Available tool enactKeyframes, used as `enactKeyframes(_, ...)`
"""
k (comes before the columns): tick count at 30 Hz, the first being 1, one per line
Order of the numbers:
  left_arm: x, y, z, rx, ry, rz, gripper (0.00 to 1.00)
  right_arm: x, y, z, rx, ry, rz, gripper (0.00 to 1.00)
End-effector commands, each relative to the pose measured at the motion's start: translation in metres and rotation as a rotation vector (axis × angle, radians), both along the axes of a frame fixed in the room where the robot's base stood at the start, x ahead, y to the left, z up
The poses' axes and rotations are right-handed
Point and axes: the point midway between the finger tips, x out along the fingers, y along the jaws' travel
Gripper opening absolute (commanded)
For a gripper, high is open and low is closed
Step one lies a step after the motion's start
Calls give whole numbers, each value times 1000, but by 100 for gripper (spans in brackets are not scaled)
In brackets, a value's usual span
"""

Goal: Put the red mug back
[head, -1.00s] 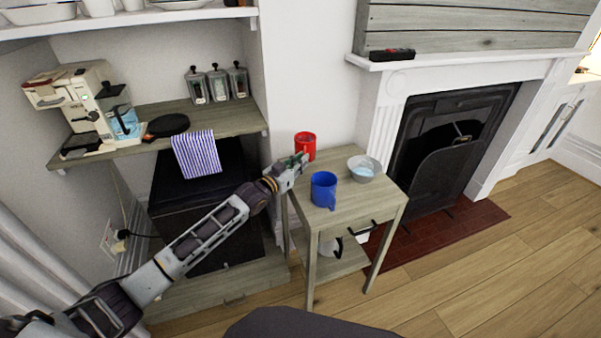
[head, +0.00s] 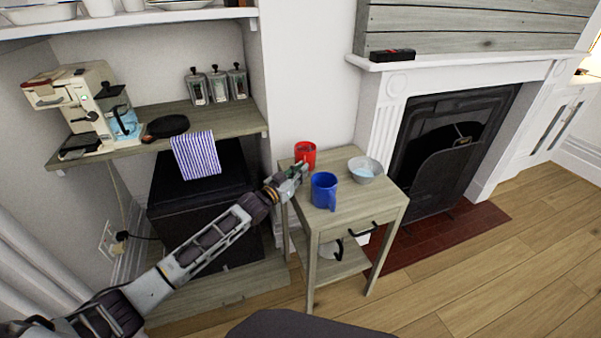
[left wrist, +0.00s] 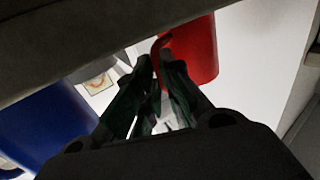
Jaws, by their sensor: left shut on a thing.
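The red mug (head: 305,155) is upright at the back left corner of the small wooden side table (head: 345,208). I cannot tell whether its base touches the tabletop. My left gripper (head: 300,169) reaches in from the left and is shut on the mug's handle. In the left wrist view the fingers (left wrist: 153,85) close at the handle of the red mug (left wrist: 195,50), whose body is partly cut off by the frame. My right gripper is not in view.
A blue mug (head: 324,190) stands close to the gripper, also at left in the wrist view (left wrist: 40,115). A grey bowl (head: 364,169) is right of the red mug. A wooden shelf (head: 225,118) with a coffee machine (head: 80,105) and striped cloth (head: 196,155) is at left.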

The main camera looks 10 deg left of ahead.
Motion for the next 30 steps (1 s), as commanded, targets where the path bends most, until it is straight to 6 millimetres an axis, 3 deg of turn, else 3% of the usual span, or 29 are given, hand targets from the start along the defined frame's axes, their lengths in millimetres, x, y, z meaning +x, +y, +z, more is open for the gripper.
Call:
enactKeyframes(6,0,0,-1,0,-2,0,0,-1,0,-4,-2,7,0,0)
enactKeyframes(7,0,0,-3,0,0,0,11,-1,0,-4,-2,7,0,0)
enactKeyframes(12,0,0,-3,0,0,0,30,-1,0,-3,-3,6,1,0)
enactKeyframes(30,-6,3,0,0,1,0,30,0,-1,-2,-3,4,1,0)
